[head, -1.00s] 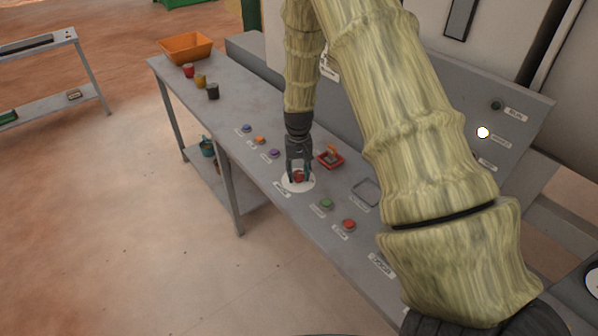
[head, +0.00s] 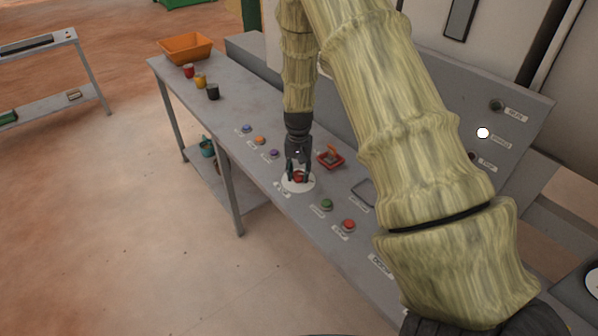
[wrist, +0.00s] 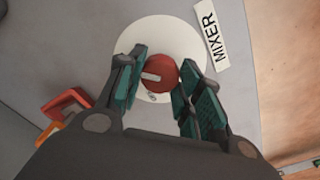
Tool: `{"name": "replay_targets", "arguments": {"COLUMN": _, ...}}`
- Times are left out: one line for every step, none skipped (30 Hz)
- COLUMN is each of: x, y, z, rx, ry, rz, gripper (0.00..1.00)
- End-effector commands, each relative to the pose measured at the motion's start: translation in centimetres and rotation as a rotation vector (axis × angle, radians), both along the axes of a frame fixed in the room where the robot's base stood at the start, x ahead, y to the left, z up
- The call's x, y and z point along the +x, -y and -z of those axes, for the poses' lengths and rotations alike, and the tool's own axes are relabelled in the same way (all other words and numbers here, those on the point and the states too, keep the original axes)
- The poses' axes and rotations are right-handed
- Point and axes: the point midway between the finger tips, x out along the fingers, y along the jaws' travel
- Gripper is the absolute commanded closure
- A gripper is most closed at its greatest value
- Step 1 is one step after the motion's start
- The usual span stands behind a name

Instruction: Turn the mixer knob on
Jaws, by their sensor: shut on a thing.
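The mixer knob (wrist: 158,72) is a red round knob with a white mark, on a white disc (wrist: 178,32) beside a label (wrist: 216,36) reading MIXER. It also shows in the head view (head: 298,176), partly hidden by my fingers. My gripper (wrist: 160,84) points down over the knob with its teal fingers on either side of it, shut on it. In the head view, my gripper (head: 299,174) is at the white disc near the bench's front edge. The writing on the disc is mostly hidden.
Green (head: 327,204) and red (head: 348,224) buttons sit to the right. A small red tray (head: 331,159) stands close behind my gripper. Blue (head: 247,128), orange (head: 259,140) and purple (head: 273,153) buttons lie to the left. A panel has a lit white lamp (head: 483,133).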

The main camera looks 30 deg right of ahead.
Motion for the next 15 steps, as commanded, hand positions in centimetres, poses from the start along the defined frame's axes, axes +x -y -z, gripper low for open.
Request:
{"name": "replay_targets", "arguments": {"x": 0.23, "y": 0.13, "z": -0.19, "rx": -0.002, "ry": 0.006, "rz": 0.001, "gripper": 0.89}}
{"name": "replay_targets", "arguments": {"x": 0.23, "y": 0.13, "z": -0.19, "rx": -0.002, "ry": 0.006, "rz": 0.001, "gripper": 0.61}}
{"name": "replay_targets", "arguments": {"x": 0.22, "y": 0.13, "z": -0.18, "rx": -0.002, "ry": 0.005, "rz": 0.001, "gripper": 0.54}}
{"name": "replay_targets", "arguments": {"x": 0.21, "y": 0.12, "z": -0.17, "rx": -0.002, "ry": 0.005, "rz": 0.0, "gripper": 0.48}}
{"name": "replay_targets", "arguments": {"x": 0.18, "y": 0.11, "z": -0.16, "rx": -0.002, "ry": 0.004, "rz": 0.0, "gripper": 0.43}}
{"name": "replay_targets", "arguments": {"x": 0.16, "y": 0.09, "z": -0.13, "rx": -0.002, "ry": 0.004, "rz": 0.0, "gripper": 0.42}}
{"name": "replay_targets", "arguments": {"x": 0.15, "y": 0.09, "z": -0.12, "rx": -0.002, "ry": 0.004, "rz": 0.0, "gripper": 0.42}}
{"name": "replay_targets", "arguments": {"x": 0.13, "y": 0.08, "z": -0.11, "rx": -0.001, "ry": 0.003, "rz": 0.0, "gripper": 0.42}}
{"name": "replay_targets", "arguments": {"x": 0.12, "y": 0.06, "z": -0.09, "rx": -0.001, "ry": 0.003, "rz": 0.0, "gripper": 0.42}}
{"name": "replay_targets", "arguments": {"x": 0.11, "y": 0.06, "z": -0.08, "rx": -0.001, "ry": 0.003, "rz": 0.0, "gripper": 0.42}}
{"name": "replay_targets", "arguments": {"x": 0.11, "y": 0.04, "z": -0.07, "rx": -0.001, "ry": 0.002, "rz": 0.0, "gripper": 0.42}}
{"name": "replay_targets", "arguments": {"x": 0.09, "y": 0.03, "z": -0.06, "rx": -0.001, "ry": 0.002, "rz": -0.001, "gripper": 0.42}}
{"name": "replay_targets", "arguments": {"x": 0.09, "y": 0.02, "z": -0.06, "rx": -0.001, "ry": 0.002, "rz": -0.001, "gripper": 0.42}}
{"name": "replay_targets", "arguments": {"x": 0.09, "y": 0.02, "z": -0.07, "rx": -0.001, "ry": 0.002, "rz": -0.001, "gripper": 0.42}}
{"name": "replay_targets", "arguments": {"x": 0.09, "y": 0.02, "z": -0.12, "rx": -0.001, "ry": 0.002, "rz": -0.001, "gripper": 0.42}}
